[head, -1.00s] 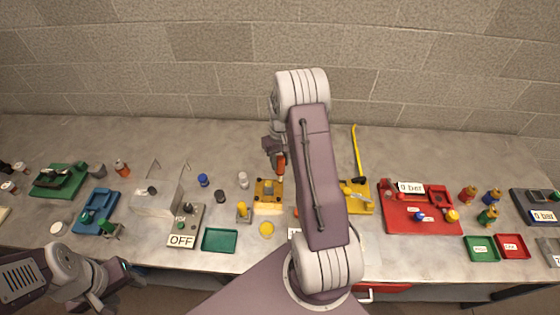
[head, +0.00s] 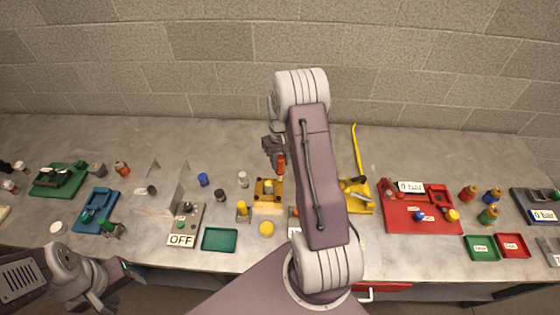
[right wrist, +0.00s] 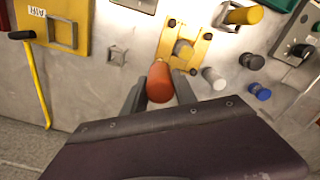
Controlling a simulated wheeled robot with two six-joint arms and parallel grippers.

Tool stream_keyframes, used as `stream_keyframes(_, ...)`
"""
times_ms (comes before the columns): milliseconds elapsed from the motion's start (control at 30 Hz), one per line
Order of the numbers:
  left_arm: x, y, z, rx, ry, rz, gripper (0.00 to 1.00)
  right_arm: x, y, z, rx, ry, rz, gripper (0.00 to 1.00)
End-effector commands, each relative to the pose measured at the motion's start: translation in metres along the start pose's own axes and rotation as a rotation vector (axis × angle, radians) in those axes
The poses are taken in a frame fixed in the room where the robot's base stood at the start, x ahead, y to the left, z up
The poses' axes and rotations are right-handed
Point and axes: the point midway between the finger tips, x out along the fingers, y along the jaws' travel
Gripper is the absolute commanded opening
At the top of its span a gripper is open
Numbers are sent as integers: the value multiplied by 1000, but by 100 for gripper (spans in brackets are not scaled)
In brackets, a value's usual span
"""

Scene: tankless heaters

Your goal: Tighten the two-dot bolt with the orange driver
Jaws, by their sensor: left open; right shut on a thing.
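The orange driver (head: 281,163) is held in my right gripper (head: 277,155), above the back edge of a small yellow plate (head: 262,198). In the right wrist view the driver's orange handle (right wrist: 159,82) is between the two fingers, in front of the plate (right wrist: 170,48). Dark bolt heads (right wrist: 207,37) show near the plate's corners, with a raised block in its middle. The dots marking the bolts are too small to read. The driver's tip is hidden behind its handle. My left gripper (head: 122,287) is open and empty at the table's front edge.
A yellow-capped part (head: 242,208), a white cylinder (head: 242,179) and a blue knob (head: 203,180) stand left of the plate. A green tray (head: 220,239) lies in front. A yellow long-handled tool (head: 357,150) and a red panel (head: 420,222) are to the right.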

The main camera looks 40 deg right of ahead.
Motion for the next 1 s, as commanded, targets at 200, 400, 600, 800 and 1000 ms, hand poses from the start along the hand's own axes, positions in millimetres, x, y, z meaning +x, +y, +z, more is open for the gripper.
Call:
stream_keyframes(200, 0, 0, 0, 0, 0, 0, 49, 1, -1, 2, 0, -5, -2, 0)
stream_keyframes(400, 0, 0, 0, 0, 0, 0, 49, 1, -1, 2, 0, -5, -2, 0)
stream_keyframes(600, -3, 0, 0, 0, 0, 0, 49, -3, 0, 1, 0, -4, -1, 0)
stream_keyframes(800, -19, 0, -2, 0, 0, 0, 49, -22, 0, 0, 0, -1, 0, 0)
stream_keyframes(1000, -34, 1, -4, 0, 0, 0, 49, -42, 0, 0, 0, 0, 0, 0)
